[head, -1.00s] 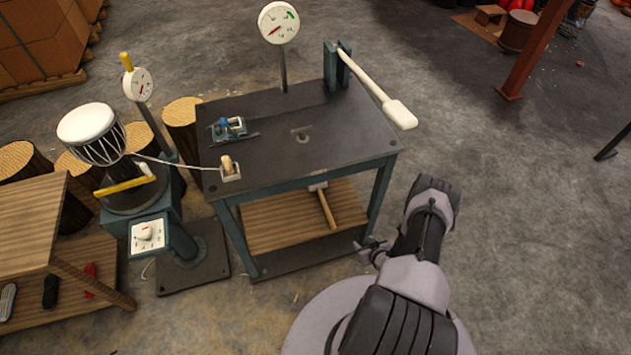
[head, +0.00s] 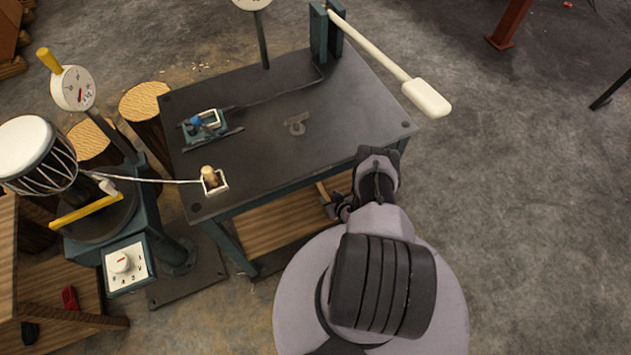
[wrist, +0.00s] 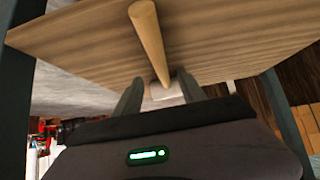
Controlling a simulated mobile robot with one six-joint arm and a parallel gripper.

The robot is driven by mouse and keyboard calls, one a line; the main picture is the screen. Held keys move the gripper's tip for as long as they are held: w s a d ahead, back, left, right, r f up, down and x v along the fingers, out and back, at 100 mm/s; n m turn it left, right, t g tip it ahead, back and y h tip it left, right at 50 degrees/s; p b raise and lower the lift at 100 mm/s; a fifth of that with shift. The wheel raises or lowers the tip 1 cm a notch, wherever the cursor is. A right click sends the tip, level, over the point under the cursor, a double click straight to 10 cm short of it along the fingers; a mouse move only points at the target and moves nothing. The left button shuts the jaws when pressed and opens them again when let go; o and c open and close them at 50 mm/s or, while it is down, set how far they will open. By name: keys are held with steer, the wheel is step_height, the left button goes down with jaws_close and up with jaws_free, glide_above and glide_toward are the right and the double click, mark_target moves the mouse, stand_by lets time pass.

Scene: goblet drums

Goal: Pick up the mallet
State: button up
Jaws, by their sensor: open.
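The mallet lies on the lower wooden shelf (head: 275,222) of the dark workbench. In the wrist view its round, light wooden handle (wrist: 149,40) runs from the top edge down to a pale head (wrist: 167,93). In the head view only a short piece of handle (head: 321,191) shows below the tabletop edge; the rest is hidden by the bench and my arm. My gripper (wrist: 160,78) is open, its two fingers on either side of the mallet near where handle meets head. I cannot tell whether they touch it. The gripper (head: 337,207) also shows at the bench's front.
The tabletop (head: 270,150) overhangs the shelf, and bench legs (wrist: 288,115) stand at the sides. A white paddle lever (head: 425,97) sticks out at the upper right. A drum (head: 30,155) on a stand is at left. The floor (head: 530,200) to the right is clear.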

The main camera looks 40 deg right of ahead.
mark_target(324, 192)
steer(key=b+x, duration=0.4)
steer(key=x, duration=0.2)
steer(key=shift+w+a, duration=0.1)
steer(key=shift+w, duration=0.05)
steer(key=shift+r, duration=0.3)
steer(key=shift+c, duration=0.2)
jaws_close()
stand_by(0.6)
